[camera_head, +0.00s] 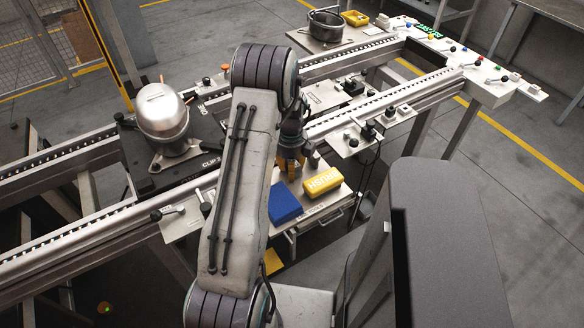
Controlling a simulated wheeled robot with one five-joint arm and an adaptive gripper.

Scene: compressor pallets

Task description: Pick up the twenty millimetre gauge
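I cannot pick out a twenty millimetre gauge in the head view; the small parts carry no size marking that I can read. My gripper (290,163) hangs beyond my arm, pointing down near the left side of a small shelf below the front rail. My arm covers part of it, and its fingertips are too small and dark to tell whether they are open or shut. The shelf (318,208) holds a yellow block marked BRUSH (323,182) and a blue block (285,202).
A silver compressor (161,115) sits on a dark pallet (150,185) on the conveyor at left. A plate with small knobbed parts (347,143) juts from the front rail (390,103). A round pot (325,26) stands at the back. A control panel (490,80) is at right.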

